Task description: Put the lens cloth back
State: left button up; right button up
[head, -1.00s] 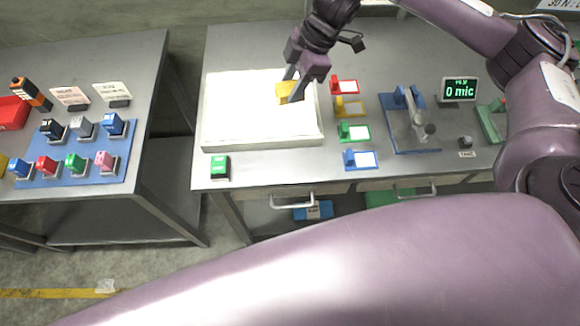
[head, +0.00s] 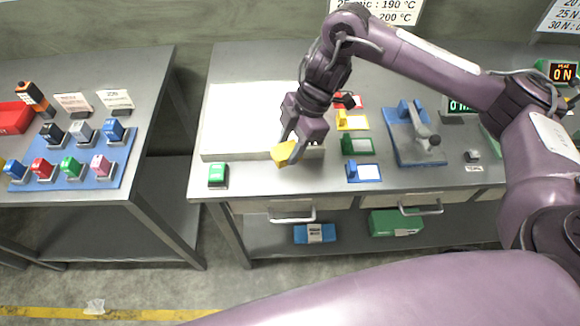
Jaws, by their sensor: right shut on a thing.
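A small yellow cloth-like piece (head: 284,153), which I take to be the lens cloth, is held in my right gripper (head: 289,147). The gripper is shut on it and points down and to the left. Whether the piece touches the table cannot be told. My left gripper is not in view.
Coloured holders, including a green one (head: 357,144) and a blue one (head: 363,172), stand right of the gripper. A blue-based device (head: 414,148) is further right. A gap separates the left table (head: 95,71).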

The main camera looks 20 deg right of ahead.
notch_tip(320, 180, down, 8)
jog(key=shift+f+p, duration=0.1)
jog(key=shift+p, duration=0.5)
jog(key=shift+f, duration=0.2)
jog(key=shift+f, duration=0.15)
jog(key=o, duration=0.6)
